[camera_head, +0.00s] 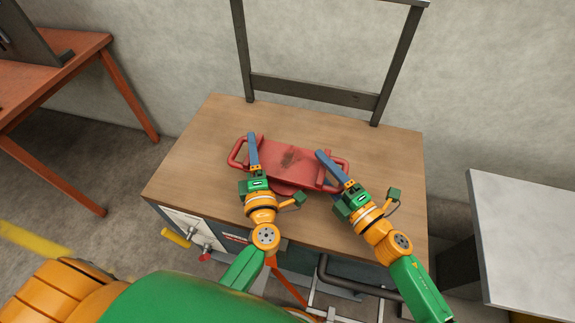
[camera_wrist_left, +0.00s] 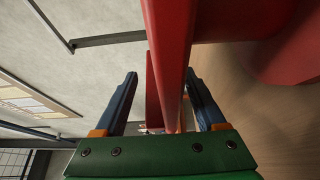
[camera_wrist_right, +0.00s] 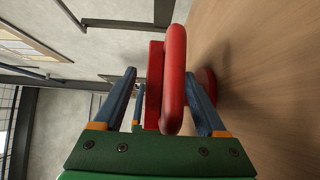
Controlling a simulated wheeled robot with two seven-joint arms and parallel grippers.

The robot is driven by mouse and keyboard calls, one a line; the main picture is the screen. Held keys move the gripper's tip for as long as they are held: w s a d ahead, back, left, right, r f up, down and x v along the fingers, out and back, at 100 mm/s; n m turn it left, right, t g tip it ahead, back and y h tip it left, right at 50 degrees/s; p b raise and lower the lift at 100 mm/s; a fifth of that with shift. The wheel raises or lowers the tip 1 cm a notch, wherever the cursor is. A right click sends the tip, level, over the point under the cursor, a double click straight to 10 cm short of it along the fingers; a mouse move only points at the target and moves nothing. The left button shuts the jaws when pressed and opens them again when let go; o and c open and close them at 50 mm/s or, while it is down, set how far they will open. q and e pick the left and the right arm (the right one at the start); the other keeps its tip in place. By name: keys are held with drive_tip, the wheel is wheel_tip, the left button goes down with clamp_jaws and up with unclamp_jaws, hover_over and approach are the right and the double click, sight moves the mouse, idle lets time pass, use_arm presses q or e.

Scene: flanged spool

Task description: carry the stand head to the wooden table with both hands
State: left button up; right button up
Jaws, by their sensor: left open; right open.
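The stand head (camera_head: 288,160) is a red plate with a looped handle at each end and a rounded red part under its near edge. It is over the middle of the wooden table (camera_head: 385,165) and appears to rest there. My left gripper (camera_head: 252,140) is open at its left end; in the left wrist view a red bar (camera_wrist_left: 170,50) runs between the spread fingers. My right gripper (camera_head: 321,155) is open at its right end; in the right wrist view the red handle (camera_wrist_right: 175,80) is between the fingers. The fingers hide part of both ends.
A dark upright frame (camera_head: 315,90) stands at the table's back edge. An orange-red table (camera_head: 60,85) is at the left and a grey-topped surface (camera_head: 530,240) at the right. The wooden top is bare around the stand head.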

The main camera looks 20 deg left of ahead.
use_arm(q)
clamp_jaws()
use_arm(e)
clamp_jaws()
idle(1.2)
